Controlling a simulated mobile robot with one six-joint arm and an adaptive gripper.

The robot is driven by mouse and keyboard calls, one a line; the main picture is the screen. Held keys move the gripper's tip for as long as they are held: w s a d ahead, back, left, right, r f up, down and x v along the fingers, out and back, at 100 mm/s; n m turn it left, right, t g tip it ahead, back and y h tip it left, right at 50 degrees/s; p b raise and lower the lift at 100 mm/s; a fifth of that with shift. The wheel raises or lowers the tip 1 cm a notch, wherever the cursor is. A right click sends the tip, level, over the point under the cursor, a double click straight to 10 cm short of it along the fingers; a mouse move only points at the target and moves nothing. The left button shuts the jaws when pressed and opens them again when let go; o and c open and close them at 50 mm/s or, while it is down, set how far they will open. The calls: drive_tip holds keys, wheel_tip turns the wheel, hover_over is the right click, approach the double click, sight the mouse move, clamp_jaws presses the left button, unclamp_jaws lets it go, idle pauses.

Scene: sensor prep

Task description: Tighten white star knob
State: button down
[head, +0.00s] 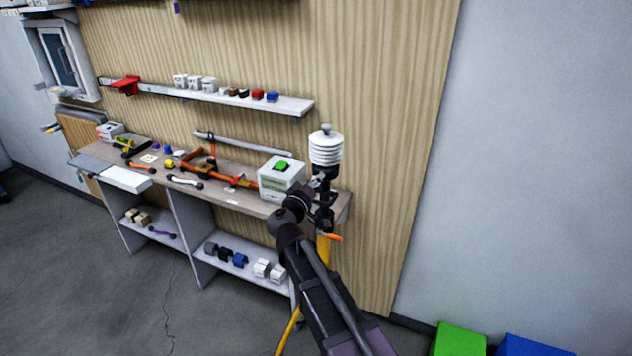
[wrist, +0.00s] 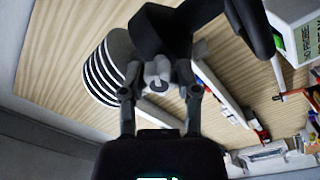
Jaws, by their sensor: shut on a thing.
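The white star knob (wrist: 158,70) shows pale grey between my fingertips in the wrist view, just below a black bracket (wrist: 160,28). My gripper (wrist: 158,80) is shut on it, one finger on each side. In the head view my gripper (head: 318,188) is at the post under the white ribbed sensor (head: 325,150), and the knob cannot be made out there. The ribbed sensor also shows in the wrist view (wrist: 106,72), left of the knob. How tight the knob is cannot be told.
A yellow stand (head: 323,247) carries the sensor in front of the wood wall. Left of it, a workbench (head: 220,180) holds tools and a white box (head: 283,176). A shelf (head: 225,98) hangs above. Green (head: 459,340) and blue (head: 530,346) boxes are at lower right.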

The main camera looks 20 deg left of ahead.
idle(0.3)
drive_tip(key=shift+c, duration=1.6)
unclamp_jaws()
drive_tip(key=shift+n, duration=0.3)
